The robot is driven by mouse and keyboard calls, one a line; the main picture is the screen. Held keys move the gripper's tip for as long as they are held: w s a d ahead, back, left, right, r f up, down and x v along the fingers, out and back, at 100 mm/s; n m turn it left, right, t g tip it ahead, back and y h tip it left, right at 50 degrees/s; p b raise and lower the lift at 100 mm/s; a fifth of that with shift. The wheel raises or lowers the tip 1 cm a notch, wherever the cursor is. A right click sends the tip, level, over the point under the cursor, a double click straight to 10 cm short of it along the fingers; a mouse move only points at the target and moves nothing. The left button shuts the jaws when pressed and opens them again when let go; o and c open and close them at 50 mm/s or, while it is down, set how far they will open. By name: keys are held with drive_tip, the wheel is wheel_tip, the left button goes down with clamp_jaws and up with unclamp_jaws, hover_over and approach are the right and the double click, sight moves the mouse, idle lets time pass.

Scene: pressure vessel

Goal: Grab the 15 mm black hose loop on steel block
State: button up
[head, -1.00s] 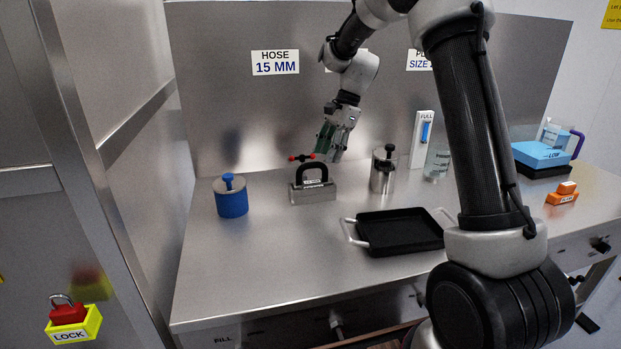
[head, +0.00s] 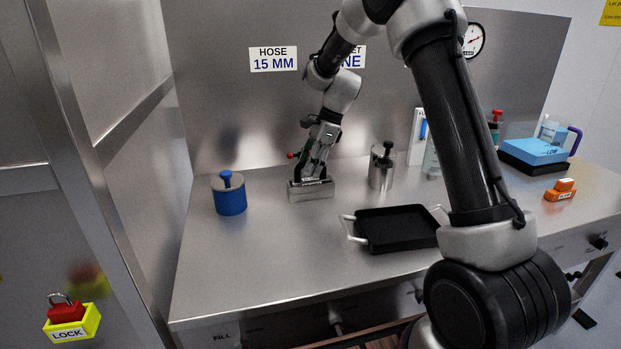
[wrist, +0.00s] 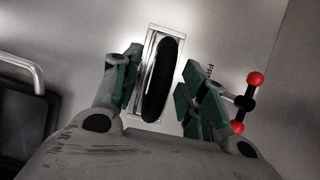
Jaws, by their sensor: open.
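The black hose loop (wrist: 162,80) stands on the steel block (head: 312,193), seen from above in the wrist view with the block (wrist: 152,45) under it. My gripper (head: 313,172) is down over the block in the head view and hides most of the loop there. In the wrist view my gripper (wrist: 158,85) is open, with one green-padded finger on each side of the loop. A gap shows between the loop and each finger. A small red-and-black bar (wrist: 246,103) shows beside the right finger.
A blue canister (head: 230,199) stands left of the block and a steel canister (head: 381,172) right of it. A black tray (head: 397,230) with light handles lies in front to the right. The bench front left of the tray is clear.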

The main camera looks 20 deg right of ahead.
clamp_jaws()
drive_tip(key=shift+r, duration=0.1)
